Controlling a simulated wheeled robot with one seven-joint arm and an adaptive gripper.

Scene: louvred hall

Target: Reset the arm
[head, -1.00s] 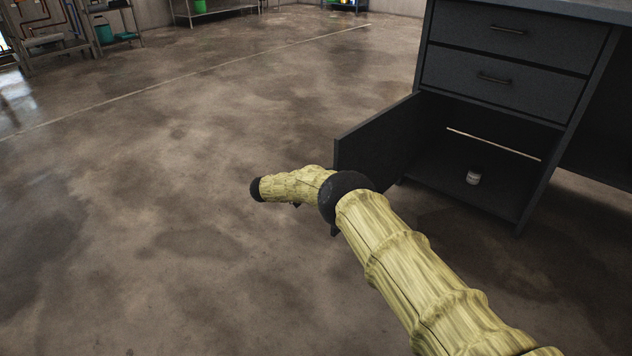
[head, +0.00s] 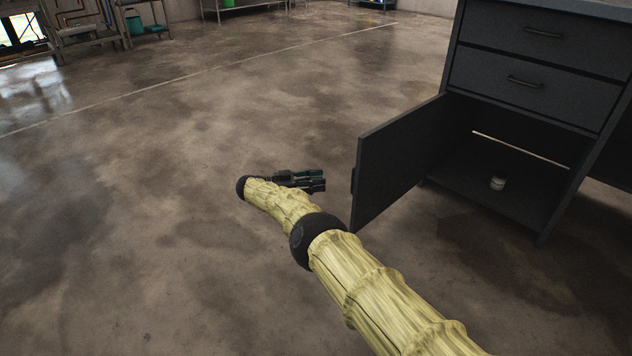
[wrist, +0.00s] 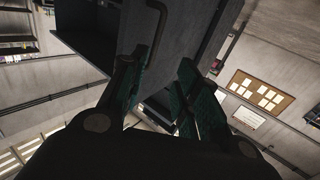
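My arm, wrapped in a pale yellow ribbed sleeve, reaches across the head view. My gripper (head: 322,181) is dark with green finger pads and points to the right, left of the open cabinet door. In the wrist view my gripper's fingers (wrist: 161,68) stand apart, with nothing visible held between them. Their tips overlap the dark furniture in that view; I cannot tell the exact distance to it.
A dark cabinet (head: 526,60) with two shut drawers stands at the right. Its lower door (head: 400,155) hangs open towards my arm. Shelving stands far back at the left. Open concrete floor (head: 150,240) lies left of the arm.

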